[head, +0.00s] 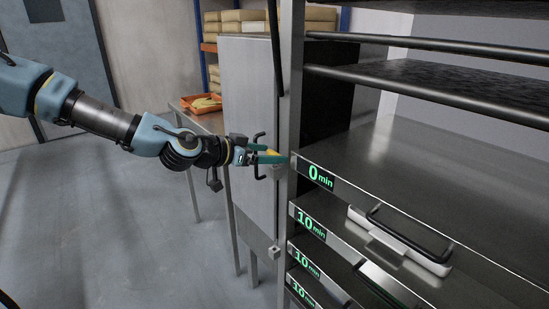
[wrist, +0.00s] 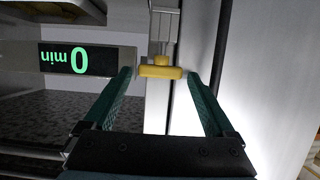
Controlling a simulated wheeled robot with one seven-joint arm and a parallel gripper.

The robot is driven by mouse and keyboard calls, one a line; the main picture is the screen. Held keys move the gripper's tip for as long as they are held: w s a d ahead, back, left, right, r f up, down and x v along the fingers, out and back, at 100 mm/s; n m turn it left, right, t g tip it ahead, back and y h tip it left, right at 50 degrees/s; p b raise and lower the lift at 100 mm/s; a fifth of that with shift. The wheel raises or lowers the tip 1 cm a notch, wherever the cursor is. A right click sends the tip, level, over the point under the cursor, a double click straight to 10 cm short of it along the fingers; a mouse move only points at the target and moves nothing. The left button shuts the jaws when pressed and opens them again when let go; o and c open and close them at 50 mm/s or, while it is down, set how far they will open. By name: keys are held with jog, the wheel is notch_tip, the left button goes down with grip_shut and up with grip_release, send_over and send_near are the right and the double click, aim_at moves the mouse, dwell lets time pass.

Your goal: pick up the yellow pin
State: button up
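The yellow pin (wrist: 160,71) shows in the wrist view as a yellow bar on a grey metal bracket at the rack's upright post. It lies between the tips of my gripper (wrist: 158,78), whose two green fingers stand apart on either side of it. A small gap seems to show on each side of the pin. In the head view, my gripper (head: 275,157) reaches the post beside the "0 min" label (head: 321,176), and a bit of yellow shows between the green fingers. The rest of the pin is hidden there.
The rack's shelves (head: 430,165) extend to the right, with a white handled block (head: 398,240) on a lower one. A grey cabinet (head: 248,90) with a black handle stands just behind my gripper. An orange tray (head: 203,104) sits on a table behind.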

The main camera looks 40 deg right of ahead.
jog(key=c, duration=1.1)
jog(key=shift+c, duration=0.2)
